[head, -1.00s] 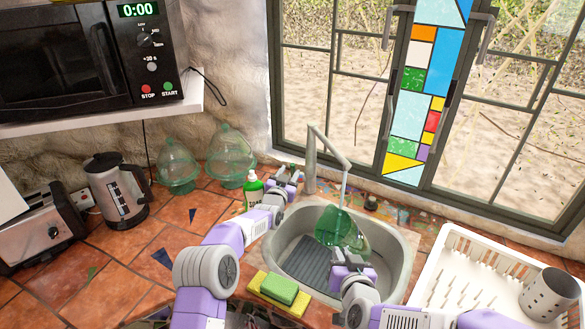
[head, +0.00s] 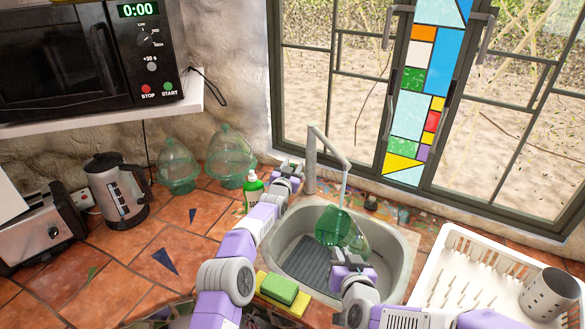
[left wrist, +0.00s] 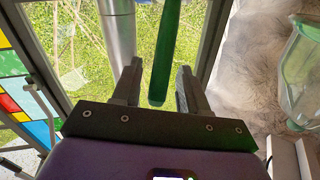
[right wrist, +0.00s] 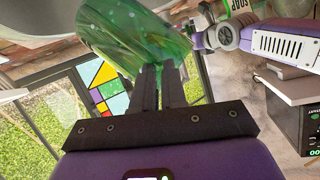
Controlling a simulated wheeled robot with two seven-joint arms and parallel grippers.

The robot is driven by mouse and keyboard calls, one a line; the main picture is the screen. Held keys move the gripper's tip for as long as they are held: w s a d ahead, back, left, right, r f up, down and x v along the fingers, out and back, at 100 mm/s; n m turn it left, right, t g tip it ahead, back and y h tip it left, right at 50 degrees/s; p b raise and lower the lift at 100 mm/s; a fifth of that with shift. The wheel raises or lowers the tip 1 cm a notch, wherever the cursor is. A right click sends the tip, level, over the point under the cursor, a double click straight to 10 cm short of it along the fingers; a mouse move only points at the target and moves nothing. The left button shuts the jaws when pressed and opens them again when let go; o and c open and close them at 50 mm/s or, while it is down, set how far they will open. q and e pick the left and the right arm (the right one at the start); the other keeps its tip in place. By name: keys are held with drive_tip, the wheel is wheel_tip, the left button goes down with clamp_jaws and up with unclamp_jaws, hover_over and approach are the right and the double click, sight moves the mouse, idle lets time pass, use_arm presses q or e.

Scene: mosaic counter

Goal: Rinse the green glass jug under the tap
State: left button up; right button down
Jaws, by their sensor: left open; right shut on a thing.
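The green glass jug (head: 340,228) is tilted over the sink (head: 300,258), under the tap's spout (head: 343,160). A thin pale stream runs from the spout to the jug. My right gripper (head: 350,272) is shut on the jug, which also shows with wet-looking specks in the right wrist view (right wrist: 125,35). My left gripper (head: 288,170) is open beside the tap's post (head: 310,165). In the left wrist view, a dark green bar (left wrist: 164,60) reaches between its open fingers (left wrist: 157,85), apparently the tap's lever. I cannot tell whether they touch it.
A green soap bottle (head: 253,190) stands close to my left arm. A sponge (head: 280,288) lies at the sink's front left edge. A white dish rack (head: 440,275) with a grey cup (head: 549,294) is right. Two green glass vessels (head: 177,165) and a kettle (head: 117,190) stand left.

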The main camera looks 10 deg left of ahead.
use_arm(q)
clamp_jaws()
drive_tip(key=shift+w+d+r, duration=0.1)
drive_tip(key=shift+d+r, duration=0.15)
drive_tip(key=shift+d, duration=0.05)
drive_tip(key=shift+w+d+r+g, duration=0.2)
drive_tip(key=shift+w+g, duration=0.05)
drive_tip(key=shift+g, duration=0.05)
drive_tip(key=shift+w+a+f+g, duration=0.15)
drive_tip(key=shift+w+a+g, duration=0.1)
drive_tip(key=shift+a+g, duration=0.15)
unclamp_jaws()
drive_tip(key=shift+s, duration=0.1)
